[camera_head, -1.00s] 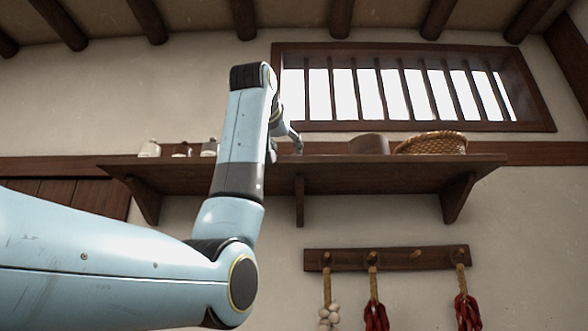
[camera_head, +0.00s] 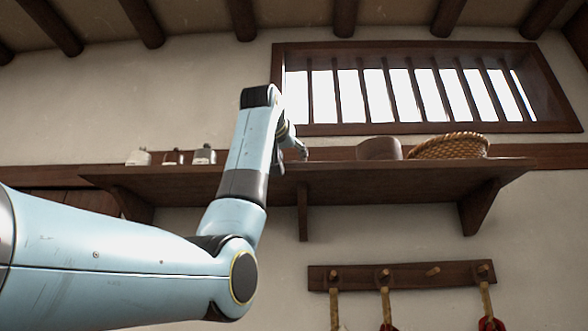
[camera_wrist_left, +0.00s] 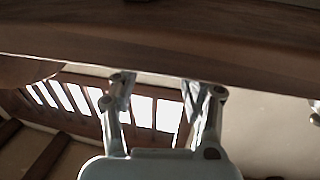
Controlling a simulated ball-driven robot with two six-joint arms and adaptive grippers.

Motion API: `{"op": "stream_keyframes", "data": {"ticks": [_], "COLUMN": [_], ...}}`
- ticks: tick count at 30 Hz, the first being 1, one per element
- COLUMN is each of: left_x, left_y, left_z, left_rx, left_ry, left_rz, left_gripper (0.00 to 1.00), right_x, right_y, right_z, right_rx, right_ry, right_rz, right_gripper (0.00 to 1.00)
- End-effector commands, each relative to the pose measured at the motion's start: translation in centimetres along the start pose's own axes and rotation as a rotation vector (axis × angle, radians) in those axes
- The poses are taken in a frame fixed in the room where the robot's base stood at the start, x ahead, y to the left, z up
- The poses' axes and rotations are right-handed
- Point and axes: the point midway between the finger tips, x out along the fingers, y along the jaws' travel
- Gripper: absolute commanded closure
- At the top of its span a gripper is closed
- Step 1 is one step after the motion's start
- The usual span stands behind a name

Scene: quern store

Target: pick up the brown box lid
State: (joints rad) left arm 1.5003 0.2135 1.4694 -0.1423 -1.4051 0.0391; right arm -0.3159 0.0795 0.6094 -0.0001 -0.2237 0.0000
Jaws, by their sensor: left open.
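A plain brown, round-sided piece (camera_head: 379,148), which may be the box with its lid, stands on the dark wooden shelf (camera_head: 400,182). I cannot make out a separate lid from this low angle. My left gripper (camera_head: 301,150) is at the shelf's height, left of the brown piece and apart from it, partly hidden by my arm. In the left wrist view my left gripper (camera_wrist_left: 157,88) has its two fingers spread with nothing between them. There the shelf board (camera_wrist_left: 150,45) crosses the top, and a brown rounded thing (camera_wrist_left: 25,70) shows at the left. My right gripper is not in view.
A woven basket (camera_head: 450,146) stands right of the brown piece. Several small jars (camera_head: 204,155) stand at the shelf's left. A barred window (camera_head: 420,90) is above. A peg rail (camera_head: 400,275) with hanging bundles is below. The shelf is clear between gripper and brown piece.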

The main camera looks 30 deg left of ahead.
Motion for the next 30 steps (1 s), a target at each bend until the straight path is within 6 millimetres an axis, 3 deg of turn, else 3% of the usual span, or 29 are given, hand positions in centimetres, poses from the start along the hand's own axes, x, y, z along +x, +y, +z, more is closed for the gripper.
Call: {"op": "stream_keyframes", "data": {"ticks": [7, 16, 27, 30], "left_x": [3.7, 4.2, 4.1, 4.1], "left_y": [-0.1, 0.0, 0.0, 0.0], "left_z": [-0.3, 0.0, -0.1, -0.1], "left_rx": [0.001, 0.000, 0.000, 0.000], "left_ry": [-0.002, 0.001, 0.001, 0.001], "left_rz": [-0.001, 0.000, 0.000, 0.000], "left_gripper": [0.52, 0.53, 1.00, 1.00], "right_x": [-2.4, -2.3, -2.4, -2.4], "right_y": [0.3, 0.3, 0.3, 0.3], "right_z": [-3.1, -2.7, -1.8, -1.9], "right_rx": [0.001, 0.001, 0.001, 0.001], "right_ry": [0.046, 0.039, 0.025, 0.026], "right_rz": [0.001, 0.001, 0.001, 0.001], "right_gripper": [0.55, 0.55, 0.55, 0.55]}}
